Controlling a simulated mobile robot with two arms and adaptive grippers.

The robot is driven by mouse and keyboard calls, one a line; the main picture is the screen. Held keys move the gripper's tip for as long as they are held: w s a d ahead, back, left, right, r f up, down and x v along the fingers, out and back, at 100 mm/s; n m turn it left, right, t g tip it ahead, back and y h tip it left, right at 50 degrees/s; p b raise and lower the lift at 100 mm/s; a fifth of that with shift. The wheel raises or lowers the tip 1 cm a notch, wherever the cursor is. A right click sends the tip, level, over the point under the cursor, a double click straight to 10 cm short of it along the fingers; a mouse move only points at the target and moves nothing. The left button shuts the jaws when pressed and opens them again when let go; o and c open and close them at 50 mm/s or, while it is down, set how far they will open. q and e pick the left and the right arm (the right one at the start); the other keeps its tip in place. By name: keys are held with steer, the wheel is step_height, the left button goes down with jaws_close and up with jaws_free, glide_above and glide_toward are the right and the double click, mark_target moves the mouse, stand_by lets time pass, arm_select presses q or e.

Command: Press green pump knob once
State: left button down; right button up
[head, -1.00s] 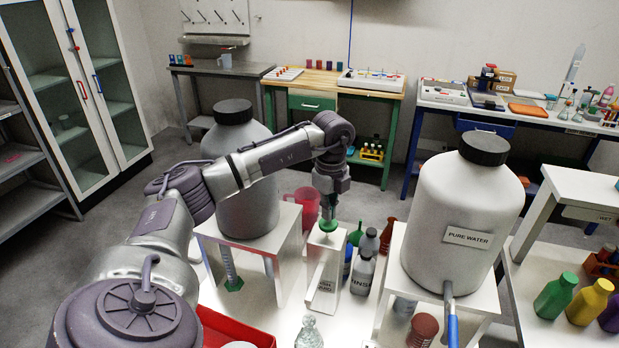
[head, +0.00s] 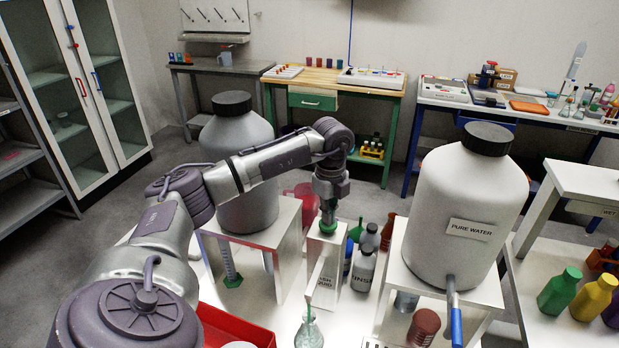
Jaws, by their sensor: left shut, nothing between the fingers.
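The green pump knob (head: 328,227) sits on top of a white box-shaped dispenser (head: 326,262) in the middle of the head view. The dispenser's front label is only partly readable. My left gripper (head: 328,214) points straight down onto the knob, shut and empty, and seems to touch it. The knob sits low, close to the dispenser's top. A white spout slopes down from the dispenser toward a clear glass flask (head: 309,335) at the bottom edge. A thin greenish streak shows at the flask's mouth. My right gripper is not in view.
A large grey container (head: 237,180) stands left on a white stand; a white PURE WATER container (head: 465,200) stands right. Small bottles (head: 363,268) crowd the dispenser's right side. A red tray (head: 236,330) lies at front left.

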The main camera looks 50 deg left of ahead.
arm_select(q)
steer(key=shift+f, duration=0.35)
steer(key=shift+r, duration=0.15)
steer(key=shift+r+p, duration=1.75)
steer(key=shift+r, duration=0.5)
step_height(320, 180, up, 6)
steer(key=p, duration=0.4)
steer(key=shift+p, duration=0.35)
